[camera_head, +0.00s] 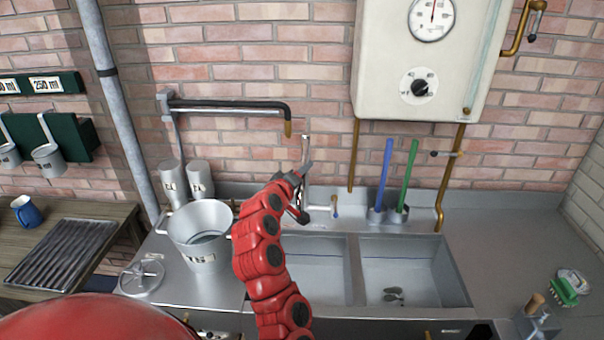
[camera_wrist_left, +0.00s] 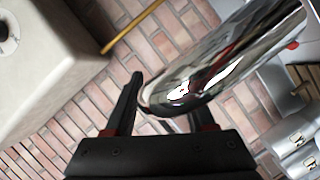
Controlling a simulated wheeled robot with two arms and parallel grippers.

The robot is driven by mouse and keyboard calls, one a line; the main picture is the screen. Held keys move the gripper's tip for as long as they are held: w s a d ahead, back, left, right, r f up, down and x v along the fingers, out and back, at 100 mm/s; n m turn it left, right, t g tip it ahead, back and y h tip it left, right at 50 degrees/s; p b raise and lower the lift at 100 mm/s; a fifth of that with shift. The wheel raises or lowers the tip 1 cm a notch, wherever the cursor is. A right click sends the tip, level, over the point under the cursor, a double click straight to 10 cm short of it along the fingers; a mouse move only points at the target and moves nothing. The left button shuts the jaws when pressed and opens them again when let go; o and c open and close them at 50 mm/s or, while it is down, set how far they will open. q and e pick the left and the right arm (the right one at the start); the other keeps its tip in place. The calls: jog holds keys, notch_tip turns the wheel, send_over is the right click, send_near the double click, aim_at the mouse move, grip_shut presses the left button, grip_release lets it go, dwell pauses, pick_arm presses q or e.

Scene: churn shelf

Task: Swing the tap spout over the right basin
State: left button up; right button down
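The chrome tap (camera_head: 305,149) rises behind the sink, near the divider between the basins. A side handle with a blue tip (camera_head: 335,207) shows at its base. My left gripper (camera_head: 302,190) is at the tap and hides much of it in the head view. In the left wrist view the chrome spout (camera_wrist_left: 225,65) is large, with its rounded end by the open fingers (camera_wrist_left: 160,112). It partly covers one finger; I cannot tell if they touch. The right basin (camera_head: 455,280) holds a small dark object. The left basin (camera_head: 322,265) is partly behind my arm. My right gripper is out of view.
A metal bucket (camera_head: 201,240) stands left of the sink. A black wall pipe (camera_head: 230,105) with a brass end is left of the tap. Blue (camera_head: 385,175) and green (camera_head: 408,175) sticks stand right of it. A white heater (camera_head: 385,75) hangs above.

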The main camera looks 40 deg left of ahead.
pick_arm(q)
grip_shut()
dwell(1.2)
